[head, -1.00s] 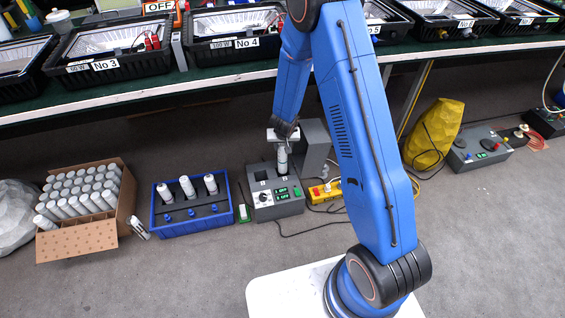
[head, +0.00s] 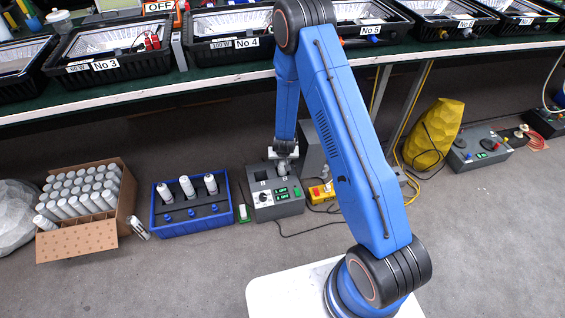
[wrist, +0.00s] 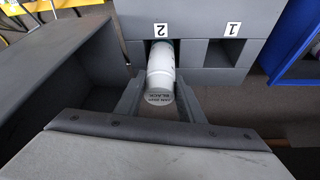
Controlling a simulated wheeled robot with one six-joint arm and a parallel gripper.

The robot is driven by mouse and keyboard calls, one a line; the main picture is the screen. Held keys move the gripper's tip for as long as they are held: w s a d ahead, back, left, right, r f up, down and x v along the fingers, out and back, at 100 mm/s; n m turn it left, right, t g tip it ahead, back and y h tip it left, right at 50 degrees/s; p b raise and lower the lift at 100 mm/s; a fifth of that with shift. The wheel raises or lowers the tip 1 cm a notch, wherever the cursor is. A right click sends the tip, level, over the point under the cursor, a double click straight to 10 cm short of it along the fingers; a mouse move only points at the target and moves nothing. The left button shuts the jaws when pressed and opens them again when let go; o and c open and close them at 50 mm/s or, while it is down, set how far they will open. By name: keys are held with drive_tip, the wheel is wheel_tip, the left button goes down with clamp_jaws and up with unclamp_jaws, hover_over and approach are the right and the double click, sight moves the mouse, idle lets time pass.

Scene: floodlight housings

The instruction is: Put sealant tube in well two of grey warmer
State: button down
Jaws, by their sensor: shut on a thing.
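The grey warmer (head: 290,210) stands on the floor, with a dial, green displays and a green button on its front. In the wrist view its top (wrist: 205,22) shows labels 2 and 1. My gripper (wrist: 160,100) is shut on the white sealant tube (wrist: 160,70), with a finger on each side. The tube's far end is inside the well marked 2, and its end marked BLACK faces the camera. How deep it sits cannot be told. The well marked 1 (wrist: 221,53) is empty. In the head view my gripper (head: 284,152) is low over the warmer and hides most of the tube.
A blue rack (head: 235,208) with several white tubes stands left of the warmer. A cardboard box (head: 75,242) of tubes is farther left. A grey upright block (head: 311,145) stands close behind the warmer. A yellow-and-red switch box (head: 318,194) and cables lie at its right.

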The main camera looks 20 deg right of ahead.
drive_tip(key=shift+f, duration=0.2)
drive_tip(key=c, duration=1.2)
unclamp_jaws()
drive_tip(key=v, duration=1.2)
drive_tip(key=shift+r, duration=0.25)
